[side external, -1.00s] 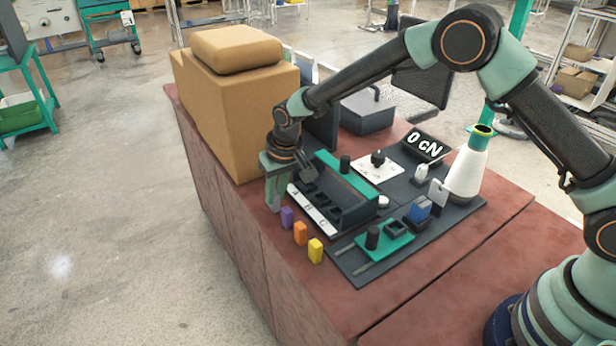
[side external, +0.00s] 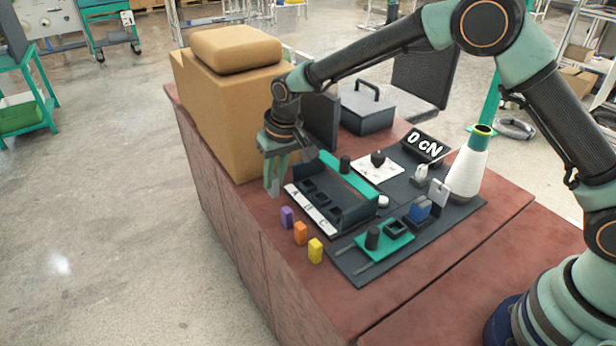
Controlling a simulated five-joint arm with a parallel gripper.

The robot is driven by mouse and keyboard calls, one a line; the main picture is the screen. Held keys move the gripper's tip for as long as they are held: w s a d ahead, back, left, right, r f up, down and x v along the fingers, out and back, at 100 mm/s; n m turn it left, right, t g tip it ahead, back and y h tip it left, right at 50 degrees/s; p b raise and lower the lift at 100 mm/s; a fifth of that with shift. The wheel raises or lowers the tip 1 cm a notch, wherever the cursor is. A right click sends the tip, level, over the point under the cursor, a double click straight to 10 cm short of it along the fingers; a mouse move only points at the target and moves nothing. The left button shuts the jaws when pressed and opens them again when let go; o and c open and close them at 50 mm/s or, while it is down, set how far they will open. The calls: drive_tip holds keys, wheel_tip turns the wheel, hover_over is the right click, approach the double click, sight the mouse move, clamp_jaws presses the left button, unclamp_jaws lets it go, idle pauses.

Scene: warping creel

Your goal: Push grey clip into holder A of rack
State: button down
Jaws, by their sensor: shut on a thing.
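My gripper (side external: 273,188) points down at the left end of the dark rack (side external: 352,215), beside the white label strip. Its pale green fingers are close together, shut on what appears to be the grey clip, which is too small and too covered to make out clearly. The rack has a teal bar (side external: 348,177) along its back and a strip with A, a middle letter that is hard to read, and C. Holder A (side external: 307,186) is the slot nearest my gripper, and it looks empty. The fingertips look left of holder A and not in it.
Purple (side external: 287,217), orange (side external: 300,233) and yellow (side external: 315,250) blocks stand in front of the rack. A cardboard box (side external: 225,110) stands close behind my gripper. A teal tray (side external: 384,241), a white cone (side external: 467,172) and a 0 cN display (side external: 425,146) are at right.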

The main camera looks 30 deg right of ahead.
sight(275, 177)
drive_tip(key=v, duration=0.3)
drive_tip(key=shift+w+a+r, duration=0.1)
drive_tip(key=shift+w+r, duration=0.05)
drive_tip(key=shift+w, duration=0.2)
drive_tip(key=shift+r, duration=0.1)
drive_tip(key=w+d, duration=0.2)
drive_tip(key=d, duration=0.8)
drive_tip(key=shift+s+f, duration=0.15)
drive_tip(key=shift+f, duration=1.85)
drive_tip(key=shift+f, duration=0.45)
drive_tip(key=shift+f, duration=0.5)
drive_tip(key=shift+f, duration=0.6)
drive_tip(key=shift+c, duration=2.3)
unclamp_jaws()
